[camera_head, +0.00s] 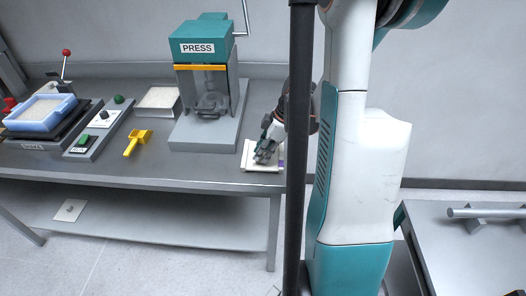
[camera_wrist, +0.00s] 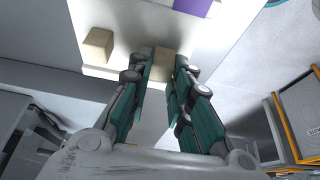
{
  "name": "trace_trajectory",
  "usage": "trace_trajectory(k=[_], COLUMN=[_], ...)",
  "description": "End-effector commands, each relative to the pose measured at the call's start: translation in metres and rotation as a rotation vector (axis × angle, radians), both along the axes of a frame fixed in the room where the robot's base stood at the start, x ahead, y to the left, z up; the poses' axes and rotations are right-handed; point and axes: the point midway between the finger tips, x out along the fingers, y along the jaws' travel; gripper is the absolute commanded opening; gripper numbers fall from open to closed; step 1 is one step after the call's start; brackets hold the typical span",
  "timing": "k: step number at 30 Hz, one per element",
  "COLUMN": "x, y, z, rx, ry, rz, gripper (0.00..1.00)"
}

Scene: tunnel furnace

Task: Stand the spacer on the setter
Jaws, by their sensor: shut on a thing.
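The setter (camera_head: 249,162) is a pale flat plate near the right front corner of the steel bench. It also shows in the wrist view (camera_wrist: 125,22), with a purple patch (camera_wrist: 192,5) near its far edge. One tan block spacer (camera_wrist: 97,47) stands on the setter's left part in the wrist view. My gripper (camera_head: 262,157) is down at the setter. In the wrist view my gripper (camera_wrist: 163,72) is shut on another tan spacer (camera_wrist: 163,60), between its fingertips over the setter's edge. I cannot tell whether this spacer touches the plate.
A teal press (camera_head: 205,95) stands behind and left of the setter. A yellow scoop (camera_head: 137,143), a grey tray of pale powder (camera_head: 158,101), a button panel (camera_head: 98,128) and a blue tray (camera_head: 40,113) lie farther left. A metal table (camera_head: 470,245) is at right.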

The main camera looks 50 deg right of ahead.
Motion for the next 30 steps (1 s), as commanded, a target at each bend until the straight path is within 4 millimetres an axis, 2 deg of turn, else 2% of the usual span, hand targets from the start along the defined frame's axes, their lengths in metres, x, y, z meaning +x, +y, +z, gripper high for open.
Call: trace_trajectory(k=[19, 20, 22, 23, 30], x=[0.0000, 0.0000, 0.0000, 0.0000, 0.0000], y=[0.0001, 0.0001, 0.0001, 0.0000, 0.0000], z=[-0.0080, -0.0080, -0.0080, -0.0079, -0.0079], rx=[0.000, 0.000, 0.000, 0.000, 0.000], ry=[0.000, 0.000, 0.000, 0.000, 0.000], rz=[0.000, 0.000, 0.000, 0.000, 0.000], gripper=[0.03, 0.24, 0.40, 0.43, 0.43])
